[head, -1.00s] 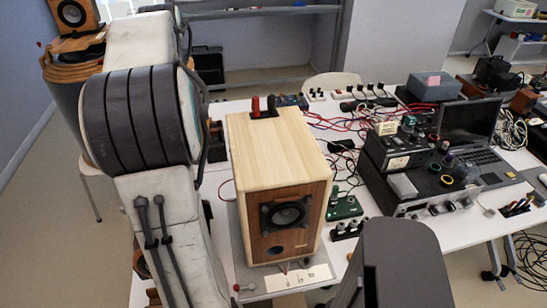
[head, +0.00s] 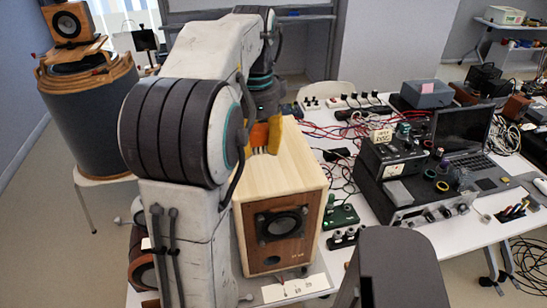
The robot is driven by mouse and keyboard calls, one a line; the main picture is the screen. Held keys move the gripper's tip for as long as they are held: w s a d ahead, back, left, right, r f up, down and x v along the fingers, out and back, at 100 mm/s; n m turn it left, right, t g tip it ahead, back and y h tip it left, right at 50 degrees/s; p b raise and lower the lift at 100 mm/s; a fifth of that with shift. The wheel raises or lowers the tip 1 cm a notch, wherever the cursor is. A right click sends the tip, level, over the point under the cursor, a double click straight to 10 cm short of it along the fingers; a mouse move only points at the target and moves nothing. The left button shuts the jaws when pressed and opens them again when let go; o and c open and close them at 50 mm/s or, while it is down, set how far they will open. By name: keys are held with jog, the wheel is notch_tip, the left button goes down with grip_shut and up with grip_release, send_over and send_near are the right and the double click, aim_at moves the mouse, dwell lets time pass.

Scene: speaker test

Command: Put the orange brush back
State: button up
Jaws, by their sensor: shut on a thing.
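My gripper (head: 264,112) is at the end of my arm, which bends over and down above the back of the light wooden speaker box (head: 285,165). It is shut on the orange brush (head: 259,136), whose dark bristles point down just over the box's top. My arm partly covers the brush and gripper, and the fingertips are hard to make out. I cannot tell whether the bristles touch the wood. The box stands on the white table with its dark round driver facing me.
An amplifier unit (head: 420,185), a laptop (head: 465,135) and red cables (head: 315,130) lie right of the box. Small green boards (head: 340,215) sit close beside it. A dark drum (head: 90,115) with a small speaker (head: 70,22) stands at the left.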

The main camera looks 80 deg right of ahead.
aim_at(273, 168)
jog(key=s+d+f, duration=0.2)
jog(key=d, duration=0.1)
jog(key=shift+s+d+f+p, duration=0.1)
jog(key=shift+s+f+p, duration=0.15)
jog(key=shift+s+p, duration=0.1)
jog(key=shift+f, duration=2.05)
jog(key=shift+f, duration=0.15)
jog(key=o, duration=1.2)
jog(key=shift+c, duration=0.2)
